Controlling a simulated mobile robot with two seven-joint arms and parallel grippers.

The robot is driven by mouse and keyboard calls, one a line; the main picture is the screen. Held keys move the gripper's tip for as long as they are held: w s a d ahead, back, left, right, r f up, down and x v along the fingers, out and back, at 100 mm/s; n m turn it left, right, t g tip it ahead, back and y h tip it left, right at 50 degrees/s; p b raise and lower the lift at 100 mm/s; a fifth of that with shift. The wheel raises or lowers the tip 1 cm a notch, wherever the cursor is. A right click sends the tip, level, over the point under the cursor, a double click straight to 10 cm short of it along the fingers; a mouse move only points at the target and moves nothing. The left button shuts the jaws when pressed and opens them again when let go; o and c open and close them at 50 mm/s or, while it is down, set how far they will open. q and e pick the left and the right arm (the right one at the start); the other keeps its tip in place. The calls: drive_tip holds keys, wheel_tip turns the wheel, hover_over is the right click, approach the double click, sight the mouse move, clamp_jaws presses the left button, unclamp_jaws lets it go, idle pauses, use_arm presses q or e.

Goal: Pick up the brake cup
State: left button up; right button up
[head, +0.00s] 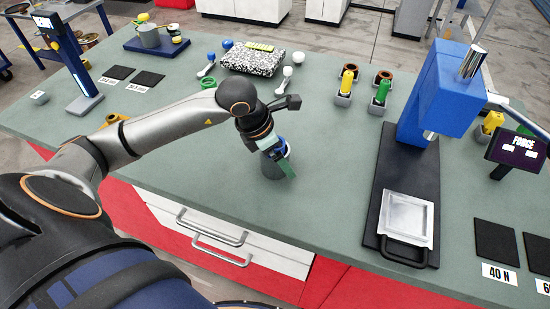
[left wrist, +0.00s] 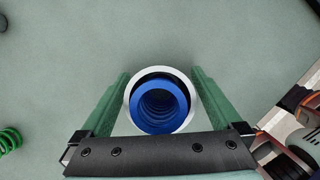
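The cup, which I take to be the brake cup, is a grey cylinder (head: 271,168) near the front middle of the bench in the head view. The left wrist view looks down into its white rim (left wrist: 128,107), with a blue coil spring (left wrist: 160,105) inside. My left gripper (head: 281,160) is over it, with its green fingers (left wrist: 161,80) on both sides of the rim. They are close to the rim or touching it; I cannot tell whether they are clamped. The gripper covers part of the cup in the head view. My right gripper is not in view.
A blue press (head: 436,90) with a silver tray (head: 407,219) stands right. Green and yellow springs (head: 381,93) in holders, a speckled block (head: 252,62) and knobs stand at the back. A green coil (left wrist: 10,139) shows in the left wrist view. Bench around the cup is clear.

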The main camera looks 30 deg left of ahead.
use_arm(q)
drive_tip(key=shift+r, duration=0.1)
drive_tip(key=c, duration=1.1)
drive_tip(key=shift+c, duration=0.2)
